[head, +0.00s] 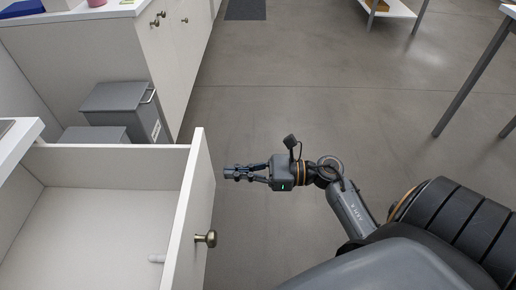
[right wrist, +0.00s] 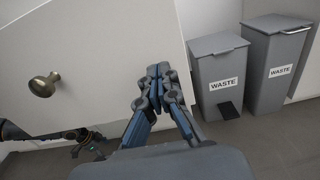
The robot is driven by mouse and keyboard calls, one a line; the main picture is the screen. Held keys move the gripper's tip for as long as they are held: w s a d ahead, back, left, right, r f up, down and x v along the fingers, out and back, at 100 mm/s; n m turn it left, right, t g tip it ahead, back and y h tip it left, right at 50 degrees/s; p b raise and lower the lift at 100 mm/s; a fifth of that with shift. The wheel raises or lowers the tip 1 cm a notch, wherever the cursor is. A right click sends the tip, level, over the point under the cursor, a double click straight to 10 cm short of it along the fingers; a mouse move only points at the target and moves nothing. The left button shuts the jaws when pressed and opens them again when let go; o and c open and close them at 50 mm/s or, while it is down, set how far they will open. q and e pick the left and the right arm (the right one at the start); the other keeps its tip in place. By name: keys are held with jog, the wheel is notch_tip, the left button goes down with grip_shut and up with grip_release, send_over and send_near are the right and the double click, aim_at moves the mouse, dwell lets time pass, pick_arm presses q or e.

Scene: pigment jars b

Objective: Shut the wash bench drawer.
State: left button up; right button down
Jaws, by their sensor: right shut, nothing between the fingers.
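The wash bench drawer (head: 192,215) is pulled far out at the lower left of the head view, its pale front facing right with a round brass knob (head: 206,239). The drawer front also fills the upper left of the right wrist view (right wrist: 90,45), with the knob (right wrist: 44,85) at left. My right gripper (head: 228,172) is shut and empty, just outside the drawer front, beyond the knob toward its far end. In the right wrist view its closed fingertips (right wrist: 158,70) point at the panel. I cannot tell whether they touch. My left gripper is not in the head view.
Two grey waste bins (head: 118,105) (right wrist: 217,72) stand past the drawer's far end, beside a white cabinet (head: 165,60). A small pale object (head: 157,258) lies inside the drawer. The floor to the right is clear up to a table leg (head: 470,85).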

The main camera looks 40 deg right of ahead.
aim_at(209, 172)
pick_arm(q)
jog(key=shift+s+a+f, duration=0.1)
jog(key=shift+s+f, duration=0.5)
pick_arm(e)
jog(key=shift+x, duration=1.7)
